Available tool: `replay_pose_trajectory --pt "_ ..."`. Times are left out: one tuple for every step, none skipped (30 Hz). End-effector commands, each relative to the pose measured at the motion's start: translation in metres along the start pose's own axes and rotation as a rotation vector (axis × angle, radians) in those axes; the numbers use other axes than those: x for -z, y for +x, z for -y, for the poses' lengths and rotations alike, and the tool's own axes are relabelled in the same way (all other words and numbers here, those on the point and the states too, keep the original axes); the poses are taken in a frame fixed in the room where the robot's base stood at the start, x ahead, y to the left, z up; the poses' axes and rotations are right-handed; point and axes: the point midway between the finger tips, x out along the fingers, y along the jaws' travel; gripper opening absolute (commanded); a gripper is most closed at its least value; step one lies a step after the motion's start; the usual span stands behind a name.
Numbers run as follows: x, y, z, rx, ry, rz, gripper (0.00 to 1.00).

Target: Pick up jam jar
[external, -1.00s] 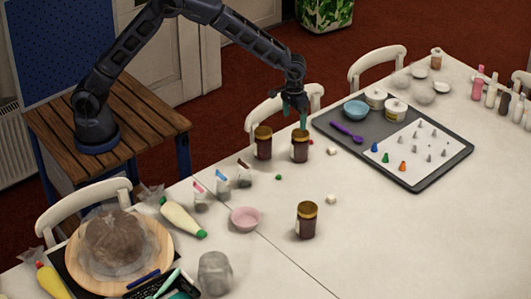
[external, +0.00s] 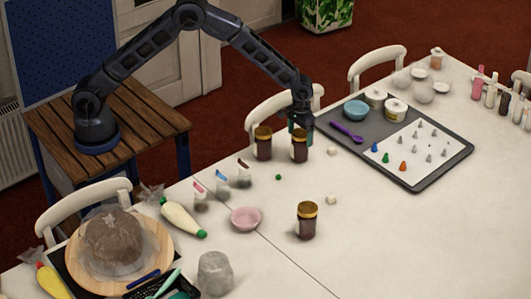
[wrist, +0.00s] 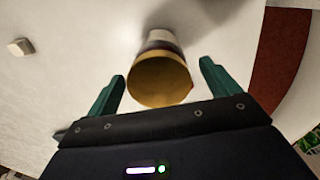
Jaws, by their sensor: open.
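A dark jam jar with a gold lid (external: 300,148) stands upright on the white table, directly under my gripper (external: 301,133). In the wrist view the jar (wrist: 160,78) sits between my two teal fingers (wrist: 162,70), with a gap on each side. My gripper is open and points down, its fingers reaching down around the lid. A second similar jar (external: 263,145) stands just left of it. A third one (external: 307,221) stands apart, nearer the camera.
A grey tray (external: 340,148) with bowls, pots and a sheet of piping tips lies to the right. A white cube (external: 331,152) is close by, and also shows in the wrist view (wrist: 20,47). A white chair (external: 262,107) stands behind the jars.

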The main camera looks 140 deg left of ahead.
Motion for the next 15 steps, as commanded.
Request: replay_pose_trajectory --pt "0.000 0.006 0.000 0.001 0.000 0.001 0.88" --pt "0.000 0.010 0.000 0.001 0.000 0.002 0.88" --pt "0.000 0.015 0.000 0.001 0.000 0.002 0.88" --pt "0.001 0.020 0.000 0.002 0.000 0.003 0.88" --pt "0.001 0.024 -0.001 0.002 0.000 0.003 0.88" --pt "0.001 0.029 -0.001 0.002 0.001 0.002 0.88" --pt "0.001 0.034 -0.001 0.001 0.001 0.002 0.88" --pt "0.001 0.037 -0.001 0.001 0.000 0.002 0.88" --pt "0.001 0.041 -0.001 0.001 0.000 0.002 0.88" --pt "0.001 0.043 -0.001 0.001 0.000 0.002 0.88" --pt "0.001 0.045 -0.001 0.001 0.000 0.002 0.88" --pt "0.001 0.046 -0.001 0.001 -0.001 0.001 0.88" --pt "0.001 0.046 -0.001 0.000 0.000 0.001 0.88" --pt "0.001 0.046 -0.001 0.000 0.000 0.001 0.88" --pt "0.001 0.046 -0.001 0.000 0.000 0.001 0.88"
